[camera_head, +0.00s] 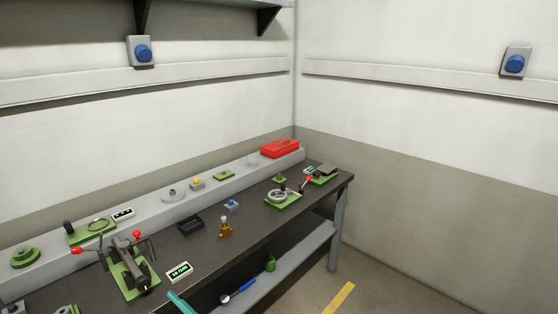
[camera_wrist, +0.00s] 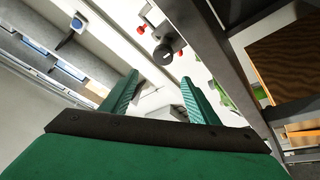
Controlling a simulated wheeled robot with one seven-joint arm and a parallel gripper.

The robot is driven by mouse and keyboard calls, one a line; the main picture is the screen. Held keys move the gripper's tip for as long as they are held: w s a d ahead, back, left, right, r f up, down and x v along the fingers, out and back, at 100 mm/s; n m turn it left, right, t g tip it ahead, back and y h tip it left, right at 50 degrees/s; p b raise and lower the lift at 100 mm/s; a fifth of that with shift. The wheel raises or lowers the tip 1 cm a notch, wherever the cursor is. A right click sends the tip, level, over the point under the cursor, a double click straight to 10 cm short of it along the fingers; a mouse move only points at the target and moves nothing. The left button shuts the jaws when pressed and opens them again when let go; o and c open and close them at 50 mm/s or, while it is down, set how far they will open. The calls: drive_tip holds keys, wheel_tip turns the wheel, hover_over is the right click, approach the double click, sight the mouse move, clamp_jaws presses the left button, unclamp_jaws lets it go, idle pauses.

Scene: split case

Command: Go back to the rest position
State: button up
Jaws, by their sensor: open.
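My gripper (camera_wrist: 160,78) shows in the wrist view with its two green fingers apart. Nothing is held between them. The wrist view is tilted, with pale wall and a rail behind the fingers. A black round knob (camera_wrist: 163,54) and red knobs show beyond and above the fingertips, apart from them. In the head view the gripper as a whole is not seen. A teal piece (camera_head: 179,302) shows at the bottom edge of the head view, but I cannot tell what it belongs to.
A dark workbench (camera_head: 205,258) runs along the left wall. It holds a lever device on a green base (camera_head: 130,272), a black tray (camera_head: 191,224), a small amber bottle (camera_head: 225,229) and a red bin (camera_head: 280,148). A lower shelf (camera_head: 290,268) is beneath. Floor at right is clear.

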drive_tip(key=s+d+f+m+t+h, duration=0.35)
drive_tip(key=s+d+m+h, duration=0.5)
drive_tip(key=s+d, duration=0.35)
drive_tip(key=s+d+f+m+t+h, duration=0.3)
drive_tip(key=s+d+m+t+h, duration=0.3)
drive_tip(key=s+d+m, duration=0.55)
drive_tip(key=s+d+r+g+h, duration=0.2)
drive_tip(key=s+d, duration=0.3)
drive_tip(key=s, duration=0.4)
drive_tip(key=s+d+r+g+h, duration=0.1)
drive_tip(key=s+d+g+h, duration=0.1)
drive_tip(key=s+d, duration=0.4)
drive_tip(key=s, duration=0.3)
drive_tip(key=shift+d+r+g+h, duration=0.3)
drive_tip(key=shift+r+g+h, duration=0.05)
drive_tip(key=shift+r, duration=0.05)
drive_tip(key=shift+s, duration=0.1)
idle(0.4)
